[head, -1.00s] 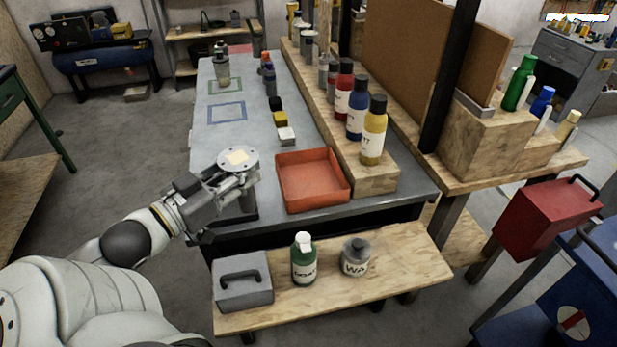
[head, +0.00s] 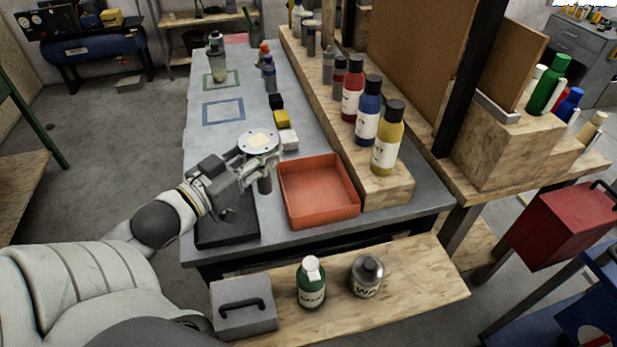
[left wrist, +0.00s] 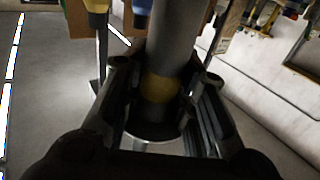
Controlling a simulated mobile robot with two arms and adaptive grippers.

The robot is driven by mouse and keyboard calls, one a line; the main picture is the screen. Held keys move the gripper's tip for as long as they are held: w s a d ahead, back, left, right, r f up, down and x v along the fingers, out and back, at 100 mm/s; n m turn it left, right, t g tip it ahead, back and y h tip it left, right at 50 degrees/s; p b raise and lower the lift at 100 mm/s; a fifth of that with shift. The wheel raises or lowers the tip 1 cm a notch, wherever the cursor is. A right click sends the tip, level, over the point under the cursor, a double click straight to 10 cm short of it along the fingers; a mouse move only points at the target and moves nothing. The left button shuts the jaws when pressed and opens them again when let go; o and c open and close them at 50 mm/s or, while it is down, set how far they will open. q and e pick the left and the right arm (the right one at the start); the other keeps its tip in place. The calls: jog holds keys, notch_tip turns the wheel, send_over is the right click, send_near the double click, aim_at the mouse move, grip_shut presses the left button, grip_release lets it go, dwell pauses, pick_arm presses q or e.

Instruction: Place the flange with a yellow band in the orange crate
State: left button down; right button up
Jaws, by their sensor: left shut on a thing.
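The flange (head: 259,143) is a grey metal disc with a pale square on its top and a stem below. In the left wrist view its stem shows a yellow band (left wrist: 160,88) between the fingers. My left gripper (head: 246,168) is shut on the flange and holds it upright above the table, just left of the orange crate. The orange crate (head: 324,217) is open and looks empty. Its inside floor shows in the head view. My right gripper is not in view.
Behind the crate lie white, yellow and black blocks (head: 282,120). A wooden riser (head: 388,190) with paint bottles stands right of the crate. A black plate (head: 226,228) lies below my gripper. A low shelf in front holds a green bottle (head: 312,285) and a grey can (head: 366,277).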

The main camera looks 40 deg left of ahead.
pick_arm(q)
jog(key=w+d+f, duration=0.4)
jog(key=w+f, duration=0.5)
jog(key=f, duration=0.2)
jog(key=shift+d+p, duration=0.3)
jog(key=shift+p, duration=0.1)
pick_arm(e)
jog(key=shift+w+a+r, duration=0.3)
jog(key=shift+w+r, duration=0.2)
pick_arm(q)
jog(key=shift+f, duration=0.15)
jog(key=c, duration=1.2)
grip_release()
jog(key=shift+f, duration=0.1)
jog(key=shift+o, duration=0.2)
